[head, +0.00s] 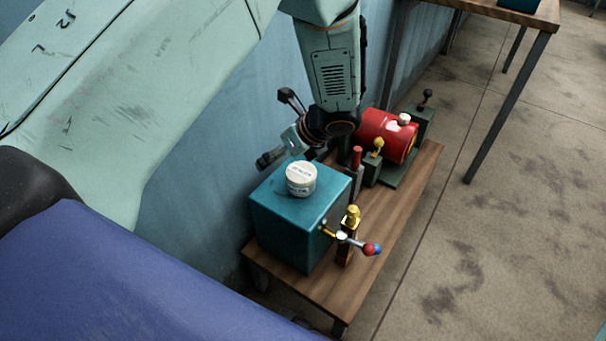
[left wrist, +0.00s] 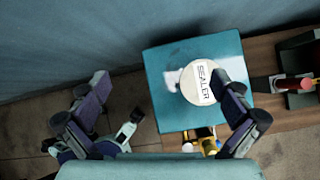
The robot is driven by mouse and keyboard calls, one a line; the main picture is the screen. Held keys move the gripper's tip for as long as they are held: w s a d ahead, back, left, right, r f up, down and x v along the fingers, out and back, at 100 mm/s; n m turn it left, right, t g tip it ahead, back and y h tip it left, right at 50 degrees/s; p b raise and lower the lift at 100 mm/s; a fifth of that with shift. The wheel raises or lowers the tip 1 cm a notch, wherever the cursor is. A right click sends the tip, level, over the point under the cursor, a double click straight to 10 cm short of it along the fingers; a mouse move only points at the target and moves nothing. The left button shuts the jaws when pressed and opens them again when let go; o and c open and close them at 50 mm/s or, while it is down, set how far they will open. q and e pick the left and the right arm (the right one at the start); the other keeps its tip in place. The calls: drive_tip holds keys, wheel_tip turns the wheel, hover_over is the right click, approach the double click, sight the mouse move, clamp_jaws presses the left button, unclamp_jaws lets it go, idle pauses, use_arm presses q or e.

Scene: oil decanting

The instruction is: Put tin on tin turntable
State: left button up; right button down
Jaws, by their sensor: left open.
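A small white round tin (head: 301,181) with lettering on its lid stands upright on top of a teal box (head: 280,225). In the left wrist view the tin (left wrist: 203,82) reads SEALER. My left gripper (head: 275,127) is open and empty, above and behind the teal box in the head view. In the left wrist view its fingers (left wrist: 160,82) are spread wide. The right finger overlaps the tin's edge there; I cannot tell whether it touches. I cannot make out a turntable. My right gripper is not in view.
The teal box stands on a narrow wooden bench (head: 385,235) along the blue wall (head: 200,165). A brass valve (head: 350,220) with a red-and-blue-ended lever is at its front. A red cylindrical machine (head: 388,135) stands further back. Another table (head: 515,12) is at the top right.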

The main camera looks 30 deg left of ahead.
use_arm(q)
drive_tip(key=s+a+r+y+b, duration=0.1)
drive_tip(key=a+y, duration=0.3)
drive_tip(key=a, duration=0.1)
drive_tip(key=m+t+h+b, duration=0.2)
drive_tip(key=m+t+b, duration=0.6)
drive_tip(key=t, duration=0.6)
approach(300, 163)
drive_tip(key=shift+f, duration=0.7)
drive_tip(key=b+x, duration=0.2)
drive_tip(key=x, duration=0.5)
drive_tip(key=shift+w+a+r, duration=0.1)
drive_tip(key=shift+w, duration=0.15)
